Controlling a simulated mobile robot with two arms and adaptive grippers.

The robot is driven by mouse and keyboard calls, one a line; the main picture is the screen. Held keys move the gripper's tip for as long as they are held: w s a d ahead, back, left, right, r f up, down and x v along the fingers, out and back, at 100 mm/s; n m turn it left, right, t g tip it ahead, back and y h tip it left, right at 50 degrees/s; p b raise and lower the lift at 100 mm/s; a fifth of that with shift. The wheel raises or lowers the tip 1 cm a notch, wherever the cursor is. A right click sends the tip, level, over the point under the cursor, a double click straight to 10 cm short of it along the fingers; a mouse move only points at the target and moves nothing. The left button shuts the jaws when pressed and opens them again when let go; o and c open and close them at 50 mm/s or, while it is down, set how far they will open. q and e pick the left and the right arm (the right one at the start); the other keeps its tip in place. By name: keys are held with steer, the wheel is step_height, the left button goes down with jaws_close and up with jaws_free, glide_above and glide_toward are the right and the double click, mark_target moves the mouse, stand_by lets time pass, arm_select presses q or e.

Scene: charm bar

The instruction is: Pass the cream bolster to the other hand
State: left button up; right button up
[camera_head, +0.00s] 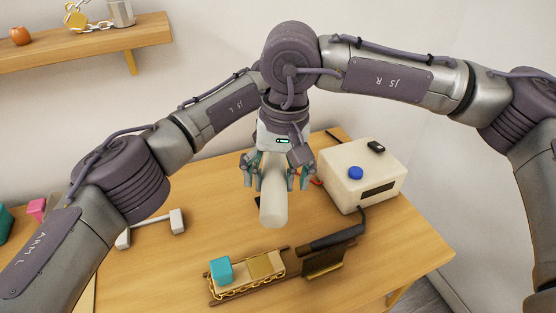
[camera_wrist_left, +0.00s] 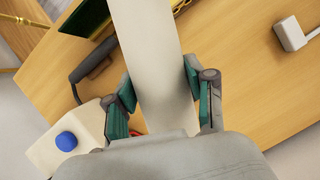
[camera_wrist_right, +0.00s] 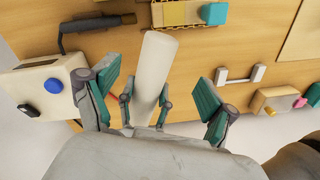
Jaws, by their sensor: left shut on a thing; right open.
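The cream bolster (camera_head: 272,203) is a smooth, pale cylinder held above the wooden table, its free end pointing toward the front. My left gripper (camera_wrist_left: 158,88) is shut on it, with a finger on each side; the bolster also fills the upper middle of the left wrist view (camera_wrist_left: 150,45). My right gripper (camera_wrist_right: 155,82) is open. In the right wrist view its wide-set fingers frame the bolster (camera_wrist_right: 153,65) and my left gripper's smaller-looking fingers. Both grippers overlap in the head view. The bolster's held end is partly hidden, and I cannot tell whether my right fingers touch it.
A cream box (camera_head: 340,177) with a blue knob (camera_head: 355,173) stands right of the bolster. In front lies a wooden tray (camera_head: 222,297) with a teal cube (camera_head: 221,269) and a gold chain. A white dumbbell-shaped piece (camera_head: 150,224) lies at left.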

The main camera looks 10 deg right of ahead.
mark_target(274, 203)
steer(key=f, duration=0.8)
steer(key=shift+a+f, duration=0.1)
steer(key=shift+a, duration=0.25)
steer(key=c, duration=1.3)
arm_select(q)
steer(key=o, duration=1.3)
arm_select(e)
steer(key=shift+c, duration=0.4)
arm_select(q)
steer(key=shift+o, duration=0.2)
steer(key=shift+r, duration=0.15)
